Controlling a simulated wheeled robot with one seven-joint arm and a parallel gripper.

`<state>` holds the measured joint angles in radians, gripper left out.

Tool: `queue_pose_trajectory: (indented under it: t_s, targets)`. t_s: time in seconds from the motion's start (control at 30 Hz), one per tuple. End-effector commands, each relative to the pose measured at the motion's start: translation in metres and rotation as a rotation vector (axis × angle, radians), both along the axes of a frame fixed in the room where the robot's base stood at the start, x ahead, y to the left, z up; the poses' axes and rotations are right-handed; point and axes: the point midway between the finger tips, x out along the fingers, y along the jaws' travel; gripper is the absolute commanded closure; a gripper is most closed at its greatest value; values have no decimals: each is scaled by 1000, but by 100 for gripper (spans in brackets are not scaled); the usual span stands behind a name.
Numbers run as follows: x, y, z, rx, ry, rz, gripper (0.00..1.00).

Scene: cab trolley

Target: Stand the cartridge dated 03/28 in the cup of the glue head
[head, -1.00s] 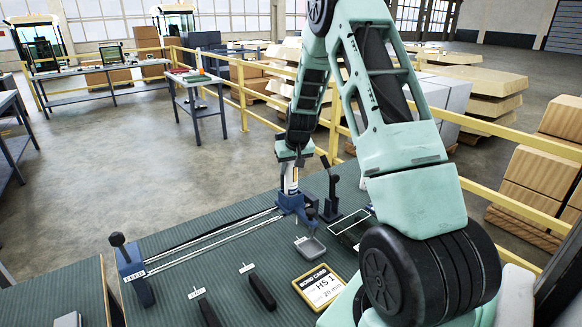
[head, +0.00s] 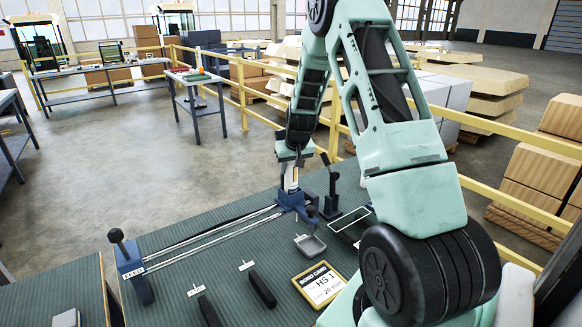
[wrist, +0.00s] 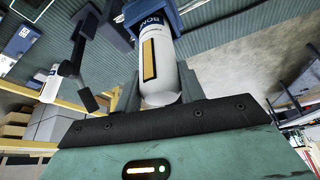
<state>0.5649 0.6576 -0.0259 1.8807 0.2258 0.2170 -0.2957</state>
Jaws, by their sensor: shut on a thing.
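My gripper (head: 291,164) is shut on a white cartridge (head: 291,178) and holds it upright over the blue glue head (head: 291,199) at the far end of the rails. In the wrist view the cartridge (wrist: 161,62) shows a dark blue band with partly visible lettering and a tan strip. Its far end meets the blue part of the glue head (wrist: 150,14). The cup's inside is hidden, so I cannot tell how deep the cartridge sits. No date is readable on it.
Two rails (head: 210,238) run to a blue end block (head: 133,272) with a black knob. A black lever (head: 331,190) stands close right of the glue head. A grey tray (head: 310,245), two black bars and a bond card (head: 320,286) lie nearer on the green bench.

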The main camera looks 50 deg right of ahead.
Motion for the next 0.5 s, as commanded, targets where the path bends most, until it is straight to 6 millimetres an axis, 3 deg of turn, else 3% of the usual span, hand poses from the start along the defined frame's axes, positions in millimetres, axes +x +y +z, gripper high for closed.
queue_pose_trajectory:
  t_s: [0.27, 0.3, 0.37, 0.5]
  targets:
    - [0, 0, 1, -1, -2, 0, 100]
    - [0, 0, 1, -1, -2, 0, 50]
    - [0, 0, 1, -1, -2, 0, 35]
    - [0, 0, 1, 0, -1, 0, 35]
